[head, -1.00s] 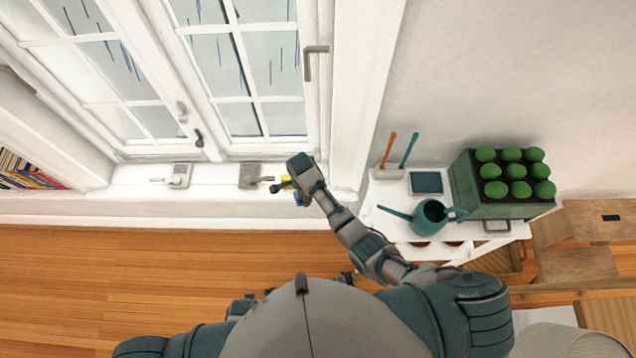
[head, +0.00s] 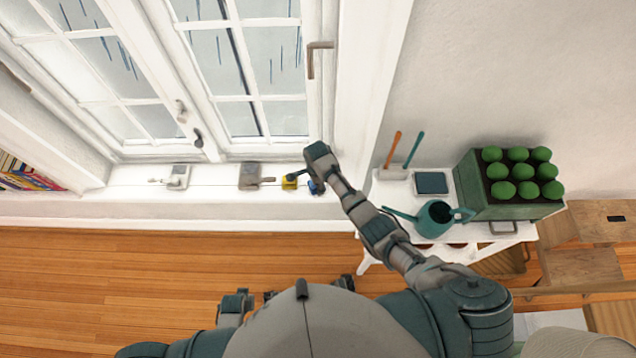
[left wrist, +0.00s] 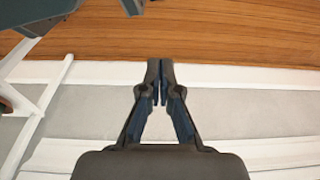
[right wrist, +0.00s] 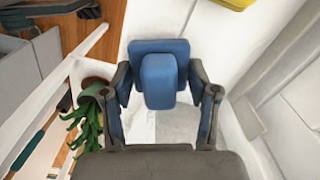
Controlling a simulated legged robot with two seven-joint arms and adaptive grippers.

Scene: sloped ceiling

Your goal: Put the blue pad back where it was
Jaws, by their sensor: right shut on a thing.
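The blue pad (right wrist: 160,72) fills the middle of the right wrist view, between the fingers of my right gripper (right wrist: 162,88), which is shut on it. In the head view the blue pad (head: 318,188) shows partly below my right gripper, near the right part of the white window sill (head: 215,200). Whether it touches the sill is unclear. A yellow pad (head: 289,183) with a dark handle lies on the sill just left of it. Its edge also shows at the top of the right wrist view (right wrist: 232,3). My left gripper (left wrist: 160,70) is empty, fingertips together, above the floor side.
Two grey handled tools, one darker (head: 250,175) and one paler (head: 178,177), lie further left on the sill. Right of the window, a white table holds a teal watering can (head: 436,216), a dark square tile (head: 431,183) and a green planter (head: 510,208). Wood floor lies in front.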

